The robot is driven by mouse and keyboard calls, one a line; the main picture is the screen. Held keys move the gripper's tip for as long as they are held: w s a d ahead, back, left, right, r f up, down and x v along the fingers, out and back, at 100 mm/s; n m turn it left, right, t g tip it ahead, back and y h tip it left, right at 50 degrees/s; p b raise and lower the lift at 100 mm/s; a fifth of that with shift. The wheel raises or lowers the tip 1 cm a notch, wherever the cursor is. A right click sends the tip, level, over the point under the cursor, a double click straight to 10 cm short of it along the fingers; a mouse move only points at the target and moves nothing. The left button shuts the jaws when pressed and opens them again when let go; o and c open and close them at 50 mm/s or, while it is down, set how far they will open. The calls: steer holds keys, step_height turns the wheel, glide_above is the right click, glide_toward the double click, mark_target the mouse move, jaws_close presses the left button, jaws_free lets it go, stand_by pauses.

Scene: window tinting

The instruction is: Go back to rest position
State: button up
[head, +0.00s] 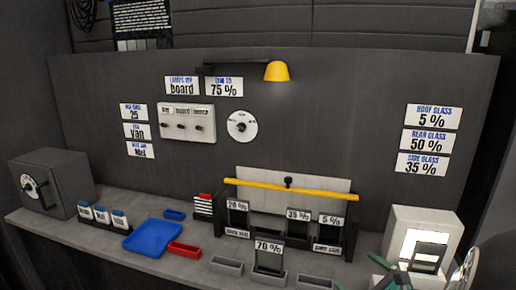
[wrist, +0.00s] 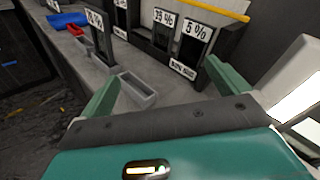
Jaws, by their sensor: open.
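My gripper (wrist: 165,72) shows in the wrist view with its two green fingers spread apart and nothing between them. In the head view its tip (head: 390,274) is at the bottom edge, right of centre, partly cut off by the frame. It is near the front of the bench, left of the white lit box (head: 410,223). A dark panel (head: 430,255) stands in front of that box. A dark glass sample marked 70 % (head: 269,260) stands in a small grey tray to the left of my gripper.
A rack (head: 350,238) holds samples marked 20 %, 35 % and 5 %, under a yellow bar (head: 290,191). Empty grey trays (head: 226,266) lie along the bench front. A blue tray (head: 152,239), red tray (head: 184,249) and grey box (head: 52,183) are farther left.

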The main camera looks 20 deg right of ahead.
steer(key=s+a+r+n+g+y, duration=0.1)
steer(key=s+a+n+g+y, duration=0.15)
steer(key=a+n+g, duration=0.5)
steer(key=s+a+r+n+g+y, duration=0.1)
steer(key=s+a+n+g+y, duration=0.15)
steer(key=a+n, duration=0.95)
steer(key=s+a+r+n+h, duration=0.3)
steer(key=s+r+n+h, duration=0.3)
steer(key=n+h, duration=0.2)
steer(key=shift+s+a+r+n+g, duration=0.2)
steer(key=shift+s+a+n+g, duration=0.1)
steer(key=shift+n, duration=0.75)
